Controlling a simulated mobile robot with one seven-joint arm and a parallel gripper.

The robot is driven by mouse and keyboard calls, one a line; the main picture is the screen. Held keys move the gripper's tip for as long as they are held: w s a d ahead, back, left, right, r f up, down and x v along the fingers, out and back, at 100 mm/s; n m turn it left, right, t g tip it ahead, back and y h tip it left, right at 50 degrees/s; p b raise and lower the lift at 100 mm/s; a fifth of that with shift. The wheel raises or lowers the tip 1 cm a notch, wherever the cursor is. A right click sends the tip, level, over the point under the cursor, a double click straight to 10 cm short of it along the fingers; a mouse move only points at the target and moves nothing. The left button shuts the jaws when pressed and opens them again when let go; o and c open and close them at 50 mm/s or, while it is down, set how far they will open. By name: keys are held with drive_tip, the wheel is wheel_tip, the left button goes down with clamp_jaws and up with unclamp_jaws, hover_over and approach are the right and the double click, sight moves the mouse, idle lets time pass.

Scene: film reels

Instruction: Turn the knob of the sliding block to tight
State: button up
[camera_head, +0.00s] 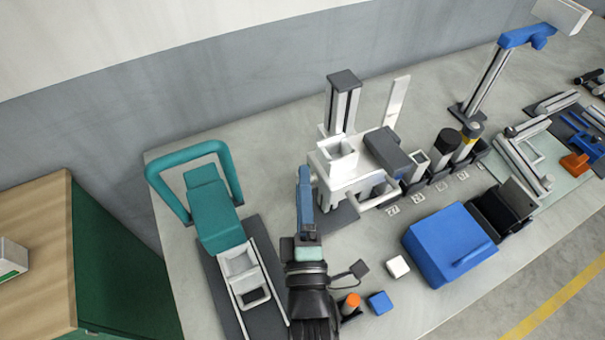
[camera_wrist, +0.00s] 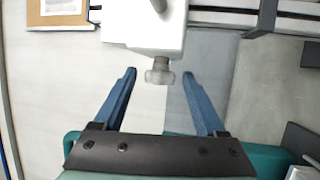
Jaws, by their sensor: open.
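In the wrist view the sliding block (camera_wrist: 145,28) is white and sits on a dark-slotted rail (camera_wrist: 235,20). Its small grey knob (camera_wrist: 159,73) sticks out toward my gripper (camera_wrist: 160,76). The two blue fingers are open, one on each side of the knob, with visible gaps. The knob is at about the height of the fingertips in the picture; I cannot tell its depth between them. In the head view my gripper (camera_head: 304,180) is just left of the white machine (camera_head: 345,165) with the upright column. The knob cannot be made out there.
A teal frame device (camera_head: 215,225) stands left of my arm. A blue box (camera_head: 450,243), white cube (camera_head: 398,266), blue cube (camera_head: 380,302) and orange-topped cylinder (camera_head: 350,303) lie to the right. Several holders line the bench behind. Bare bench (camera_head: 270,130) shows behind my gripper.

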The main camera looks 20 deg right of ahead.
drive_tip(key=shift+x, duration=0.75)
clamp_jaws()
